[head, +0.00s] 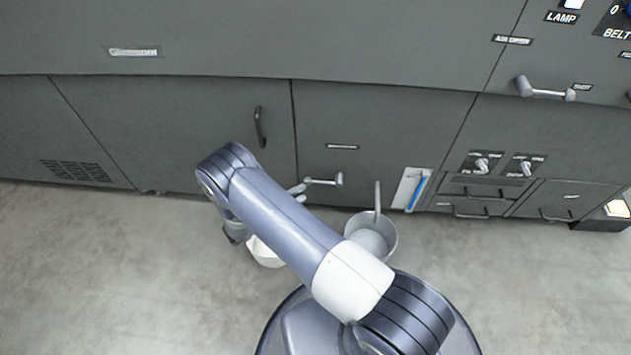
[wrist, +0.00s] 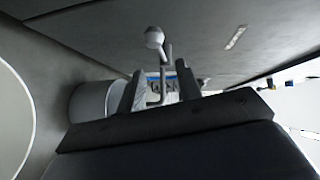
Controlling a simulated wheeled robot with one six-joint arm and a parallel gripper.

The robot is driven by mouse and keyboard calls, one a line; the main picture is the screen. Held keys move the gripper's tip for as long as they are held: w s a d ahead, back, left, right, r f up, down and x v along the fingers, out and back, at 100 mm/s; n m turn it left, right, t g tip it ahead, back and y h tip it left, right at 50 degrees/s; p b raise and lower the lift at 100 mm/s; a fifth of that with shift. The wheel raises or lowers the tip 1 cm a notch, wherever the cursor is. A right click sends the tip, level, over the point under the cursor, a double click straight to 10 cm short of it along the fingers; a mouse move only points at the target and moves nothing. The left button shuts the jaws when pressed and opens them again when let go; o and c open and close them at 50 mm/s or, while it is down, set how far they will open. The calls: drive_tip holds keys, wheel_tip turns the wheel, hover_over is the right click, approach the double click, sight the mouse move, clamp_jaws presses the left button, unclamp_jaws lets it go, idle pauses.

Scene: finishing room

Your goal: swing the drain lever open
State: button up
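The drain lever (head: 323,182) is a short grey bar with a round knob at its right end, low on the dark cabinet front under a small label too blurred to read. In the wrist view the lever (wrist: 163,62) and its pale knob stand just beyond and between my fingertips. My gripper (head: 298,193) is close to the lever's left end, mostly hidden behind my arm. In the wrist view my gripper (wrist: 161,76) has its two fingers apart, with nothing seen clamped. I cannot tell whether a finger touches the lever.
A grey bucket (head: 371,239) with an upright handle stands on the floor right of the lever. A white round container (head: 264,253) is partly behind my arm. A white panel with a blue stick (head: 417,192) is further right. Another lever (head: 545,92) is at upper right. Floor at left is clear.

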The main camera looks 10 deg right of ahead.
sight(321, 182)
drive_tip(key=b+x, duration=0.2)
drive_tip(key=x, duration=0.7)
drive_tip(key=shift+d, duration=0.35)
clamp_jaws()
